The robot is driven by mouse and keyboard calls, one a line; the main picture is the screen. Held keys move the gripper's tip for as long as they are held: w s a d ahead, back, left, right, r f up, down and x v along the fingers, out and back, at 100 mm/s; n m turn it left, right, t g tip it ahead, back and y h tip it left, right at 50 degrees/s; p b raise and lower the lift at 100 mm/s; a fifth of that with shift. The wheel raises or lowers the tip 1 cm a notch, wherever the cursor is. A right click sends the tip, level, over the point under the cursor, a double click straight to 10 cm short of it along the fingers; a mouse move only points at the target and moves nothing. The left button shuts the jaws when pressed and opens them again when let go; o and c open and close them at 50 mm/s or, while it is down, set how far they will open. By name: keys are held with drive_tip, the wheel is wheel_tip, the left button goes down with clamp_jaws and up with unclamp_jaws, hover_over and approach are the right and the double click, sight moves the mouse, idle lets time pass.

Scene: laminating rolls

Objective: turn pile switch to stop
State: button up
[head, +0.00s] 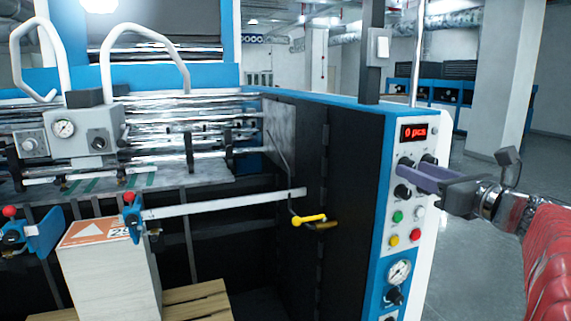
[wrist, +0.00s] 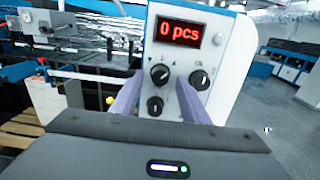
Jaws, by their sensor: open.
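The control panel (head: 409,147) of the machine carries a red display reading "0 pcs" (wrist: 180,33). Below it are three black rotary knobs: upper left (wrist: 159,74), upper right (wrist: 200,79) and lower (wrist: 155,106). Their labels are too small to read, so I cannot tell which is the pile switch. My gripper (wrist: 160,86) is open, its two purple fingers on either side of the upper left and lower knobs in the wrist view. In the head view my gripper (head: 410,173) reaches the panel from the right. Contact with a knob cannot be told.
A paper stack (head: 110,280) on a wooden pallet stands left. Open floor lies right of the panel.

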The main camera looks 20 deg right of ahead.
drive_tip(key=shift+w, duration=0.3)
drive_tip(key=shift+c, duration=0.2)
clamp_jaws()
drive_tip(key=shift+n, duration=0.4)
drive_tip(key=n, duration=0.8)
idle(0.4)
idle(0.4)
